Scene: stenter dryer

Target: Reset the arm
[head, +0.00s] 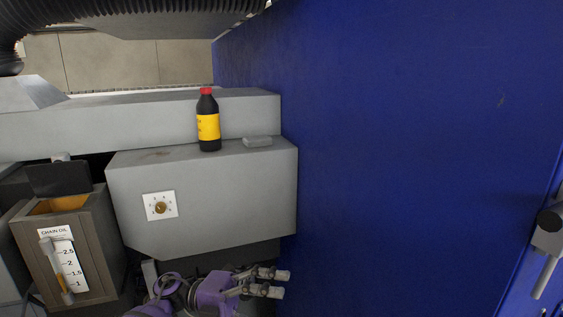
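A purple and grey arm of mine comes in from the lower left at the bottom of the head view. Its gripper, my left one (284,284), points right, with its two fingers apart and nothing visible between them. It is below the front face of the grey machine housing (235,205) and close to the blue wall panel (400,150). My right gripper is not in view.
A black bottle (208,128) with a yellow label and red cap stands on the housing's ledge, beside a small grey block (257,141). A chain oil tank (90,240) with an open lid (58,178) is at left. A door handle (547,240) is at far right.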

